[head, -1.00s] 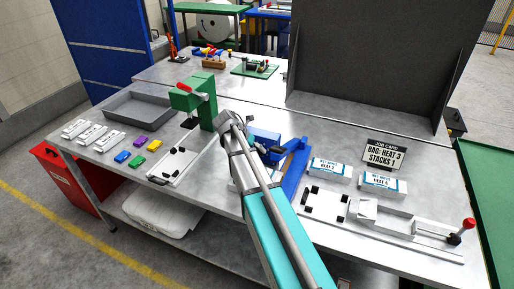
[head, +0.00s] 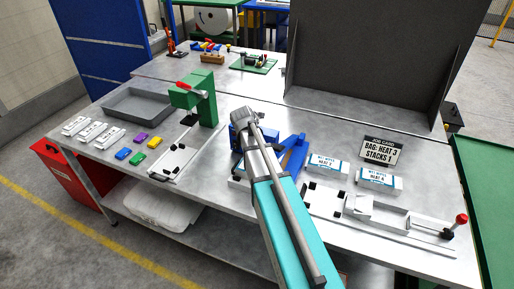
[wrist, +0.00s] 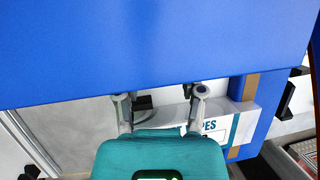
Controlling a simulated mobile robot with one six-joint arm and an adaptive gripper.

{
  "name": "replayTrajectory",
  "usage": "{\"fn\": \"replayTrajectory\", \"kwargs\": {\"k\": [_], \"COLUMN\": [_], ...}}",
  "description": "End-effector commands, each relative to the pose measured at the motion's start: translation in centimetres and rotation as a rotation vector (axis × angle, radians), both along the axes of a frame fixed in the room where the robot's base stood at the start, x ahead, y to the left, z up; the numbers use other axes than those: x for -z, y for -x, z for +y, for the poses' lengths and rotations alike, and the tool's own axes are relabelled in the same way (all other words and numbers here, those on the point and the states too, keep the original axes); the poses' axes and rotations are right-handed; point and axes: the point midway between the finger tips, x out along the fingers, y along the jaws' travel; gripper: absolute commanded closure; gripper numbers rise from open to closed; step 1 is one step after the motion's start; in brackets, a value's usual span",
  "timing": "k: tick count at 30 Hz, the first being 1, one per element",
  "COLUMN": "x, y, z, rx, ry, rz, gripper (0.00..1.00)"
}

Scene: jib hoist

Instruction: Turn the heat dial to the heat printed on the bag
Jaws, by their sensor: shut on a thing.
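The blue sealer (head: 293,157) stands near the table's front edge, partly behind my arm. In the wrist view its blue body (wrist: 150,45) fills the top of the picture. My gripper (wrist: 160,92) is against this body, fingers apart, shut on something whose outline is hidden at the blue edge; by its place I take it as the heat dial. The dial's marks and pointer do not show. A white bag (wrist: 217,127) lies below the fingers; only "PES" reads, its heat number is hidden.
Two more labelled bags, one nearer (head: 327,164) and one farther right (head: 377,178), lie right of the sealer. A white slide fixture (head: 400,217) with a red-knobbed lever is at front right. A green press (head: 203,103) and a grey tray (head: 150,104) stand left.

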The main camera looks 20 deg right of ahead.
Motion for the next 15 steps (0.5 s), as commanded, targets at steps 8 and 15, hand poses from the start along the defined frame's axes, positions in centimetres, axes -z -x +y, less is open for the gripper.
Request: {"fn": "replayTrajectory", "kwargs": {"k": [8,15], "x": [0.02,0.00], "y": [0.06,0.03], "z": [-0.01,-0.01], "rx": [0.001,0.001], "ry": [0.001,0.001], "rz": [0.002,0.001], "gripper": [0.18,0.14]}}
